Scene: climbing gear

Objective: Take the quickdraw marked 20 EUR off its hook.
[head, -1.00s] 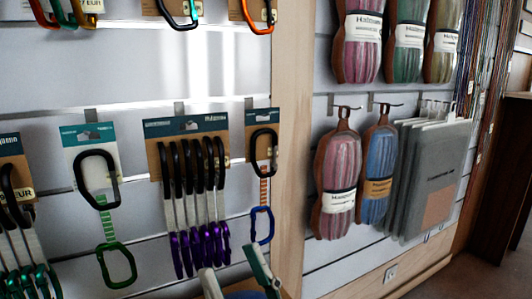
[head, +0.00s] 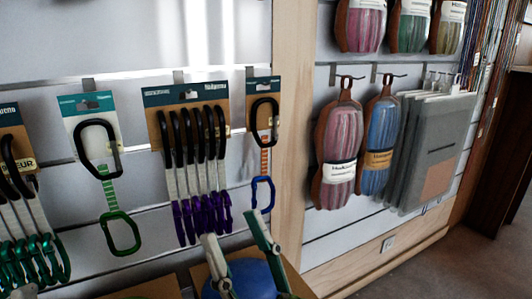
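Several quickdraws hang on cards from hooks on the slatted wall. A black and green quickdraw (head: 109,190) hangs on a white and teal card. Right of it is a set of black and purple quickdraws (head: 196,175). Further right hangs a single black and blue quickdraw (head: 263,150) with an orange-striped sling. At the left edge, black and green quickdraws (head: 25,215) carry a tag ending in EUR; its number is unreadable. My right gripper (head: 230,229) is open and empty, its fingers pointing up below the purple and blue quickdraws. My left gripper is not in view.
A wooden post (head: 291,130) divides the wall. Right of it hang a pink bundle (head: 341,150), a blue bundle (head: 377,150) and grey flat packs (head: 440,150). A blue rounded object (head: 247,275) lies low behind my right gripper. Floor shows at lower right.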

